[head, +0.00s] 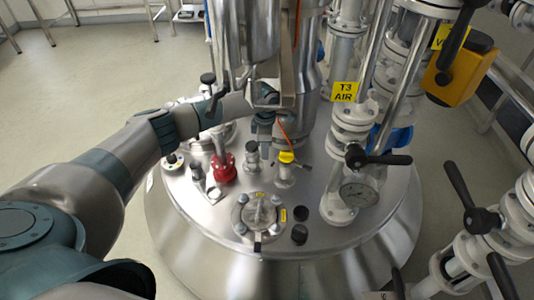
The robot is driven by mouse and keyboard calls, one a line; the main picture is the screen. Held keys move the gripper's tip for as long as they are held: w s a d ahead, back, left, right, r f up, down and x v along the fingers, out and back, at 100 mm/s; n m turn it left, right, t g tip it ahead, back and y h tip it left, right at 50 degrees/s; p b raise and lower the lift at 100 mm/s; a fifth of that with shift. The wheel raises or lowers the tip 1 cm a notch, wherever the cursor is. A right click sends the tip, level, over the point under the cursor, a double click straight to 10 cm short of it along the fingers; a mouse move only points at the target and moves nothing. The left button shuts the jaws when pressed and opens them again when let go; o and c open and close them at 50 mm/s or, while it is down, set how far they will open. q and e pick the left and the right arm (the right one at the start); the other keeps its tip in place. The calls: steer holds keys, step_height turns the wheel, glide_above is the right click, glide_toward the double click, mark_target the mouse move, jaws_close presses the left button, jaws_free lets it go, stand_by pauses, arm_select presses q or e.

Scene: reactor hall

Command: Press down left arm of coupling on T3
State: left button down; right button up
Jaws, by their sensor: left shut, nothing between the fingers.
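The T3 AIR label (344,92) is on the pipework above the steel vessel's domed lid (325,255). A coupling with a yellow cap (287,157) stands upright on the lid, with a small dark arm out to its right; its left arm is small and hard to make out. My left arm comes in from the left. My left gripper (265,146) points down just left of and above the yellow-capped coupling, its fingers shut and empty. I cannot tell whether the fingertips touch the coupling's left arm. My right gripper is not in view.
A red fitting (224,167) and a grey fitting (252,157) stand left of the coupling. A round flanged port (259,214) lies in front. Vertical pipes crowd behind my gripper.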

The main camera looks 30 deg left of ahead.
arm_select(q)
steer(key=shift+r, duration=0.15)
step_height(320, 180, up, 6)
steer(key=p, duration=0.4)
stand_by(0.3)
